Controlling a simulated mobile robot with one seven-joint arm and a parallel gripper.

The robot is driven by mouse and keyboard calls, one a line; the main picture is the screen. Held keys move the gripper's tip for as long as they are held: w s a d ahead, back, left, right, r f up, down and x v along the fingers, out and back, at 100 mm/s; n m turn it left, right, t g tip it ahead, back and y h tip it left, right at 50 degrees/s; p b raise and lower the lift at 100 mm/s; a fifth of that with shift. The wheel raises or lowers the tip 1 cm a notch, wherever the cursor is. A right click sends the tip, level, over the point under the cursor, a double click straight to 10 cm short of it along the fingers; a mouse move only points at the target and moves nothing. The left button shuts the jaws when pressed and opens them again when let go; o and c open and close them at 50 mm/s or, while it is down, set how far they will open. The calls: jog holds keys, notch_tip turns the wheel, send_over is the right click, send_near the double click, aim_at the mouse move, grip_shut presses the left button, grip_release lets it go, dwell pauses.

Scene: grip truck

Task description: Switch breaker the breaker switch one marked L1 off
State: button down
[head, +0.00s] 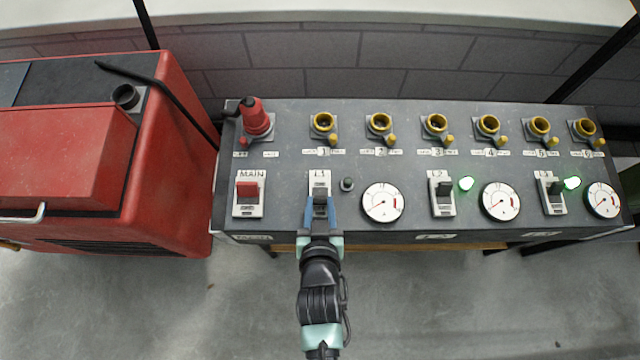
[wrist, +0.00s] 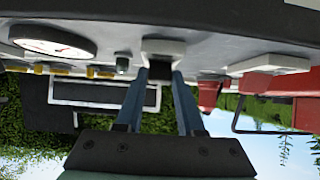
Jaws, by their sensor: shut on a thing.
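The L1 breaker switch (head: 319,182) is a white plate with a dark toggle, between the MAIN switch and the first gauge on the grey panel. My gripper (head: 320,205) is at its lower part and largely covers the toggle. In the wrist view, which looks upside down, the L1 switch's white base (wrist: 163,46) is straight ahead. The blue fingers of my gripper (wrist: 159,78) are shut on its dark toggle. The small lamp beside L1 (head: 347,184) is dark. The exact toggle position is hard to see behind the fingers.
The MAIN switch (head: 248,195) with a red toggle is left of L1. A gauge (head: 383,202) is close on the right. L2 (head: 441,193) and L3 (head: 551,193) have lit green lamps. Yellow sockets line the panel's back. A red machine (head: 170,150) stands left.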

jog(key=c, duration=0.5)
grip_release()
jog(key=shift+r, duration=0.1)
jog(key=p+v, duration=0.1)
jog(key=v, duration=1.2)
jog(key=shift+p, duration=0.35)
jog(key=shift+w, duration=0.1)
